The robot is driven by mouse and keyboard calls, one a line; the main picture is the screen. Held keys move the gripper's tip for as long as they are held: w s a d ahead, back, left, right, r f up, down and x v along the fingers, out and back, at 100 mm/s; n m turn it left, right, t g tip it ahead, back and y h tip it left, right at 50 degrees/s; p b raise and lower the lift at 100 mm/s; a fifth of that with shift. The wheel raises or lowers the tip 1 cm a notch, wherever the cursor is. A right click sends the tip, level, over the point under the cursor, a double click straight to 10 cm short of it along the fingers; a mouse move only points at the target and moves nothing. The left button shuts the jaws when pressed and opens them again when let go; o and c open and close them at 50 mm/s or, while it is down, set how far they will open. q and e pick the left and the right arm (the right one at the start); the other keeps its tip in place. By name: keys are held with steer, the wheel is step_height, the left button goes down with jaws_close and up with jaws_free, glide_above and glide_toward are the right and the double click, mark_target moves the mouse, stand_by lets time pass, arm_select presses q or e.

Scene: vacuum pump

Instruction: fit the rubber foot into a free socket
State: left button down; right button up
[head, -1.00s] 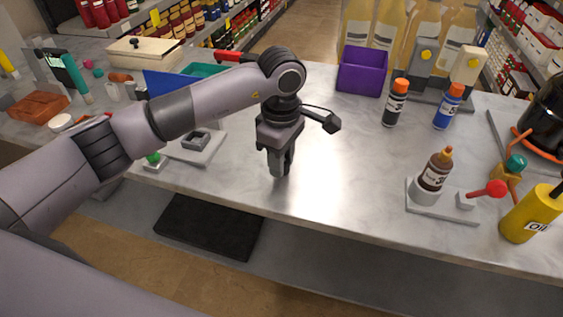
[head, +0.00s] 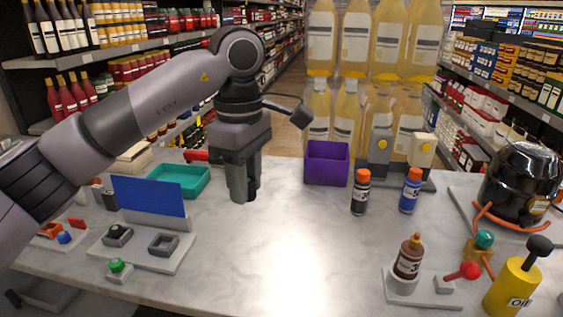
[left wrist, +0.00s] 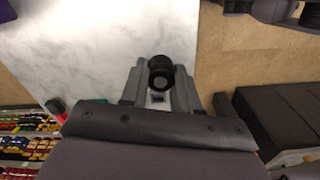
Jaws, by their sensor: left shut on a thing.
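My left gripper (head: 243,198) points down above the marble bench, left of the purple bin. In the left wrist view, its fingers (left wrist: 160,85) are closed around a small round black piece with a grey centre, which looks like the rubber foot (left wrist: 160,66). In the head view the fingers hide that piece. A grey plate (head: 145,258) at the left of the bench carries two square raised holders, one (head: 117,235) with a dark top and one (head: 163,243) with a recess. I cannot tell whether these are the sockets. My right gripper is not in view.
A purple bin (head: 327,163), two orange-capped bottles (head: 360,192) and a black pot-like machine (head: 522,185) stand to the right. A brown bottle (head: 409,256) and a yellow oil can (head: 512,287) stand at the front right. A teal tray (head: 180,180) lies behind the blue panel (head: 148,196). The bench's middle is clear.

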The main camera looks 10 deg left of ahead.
arm_select(q)
steer(key=s+a+f+m, duration=0.2)
steer(key=f+m, duration=0.2)
steer(key=s+a+f+m+p, duration=0.1)
steer(key=s+a+f+m, duration=0.1)
steer(key=f+m, duration=0.3)
steer(key=s+a+f+m+p, duration=0.1)
steer(key=s+a+f+m, duration=0.1)
steer(key=a+f+m, duration=0.1)
steer(key=shift+s+a+f+m, duration=0.1)
steer(key=shift+a+f+m, duration=0.1)
steer(key=shift+f+m, duration=0.65)
steer(key=shift+s+a+f+m, duration=0.2)
steer(key=shift+s+f+m, duration=0.2)
steer(key=shift+m, duration=0.25)
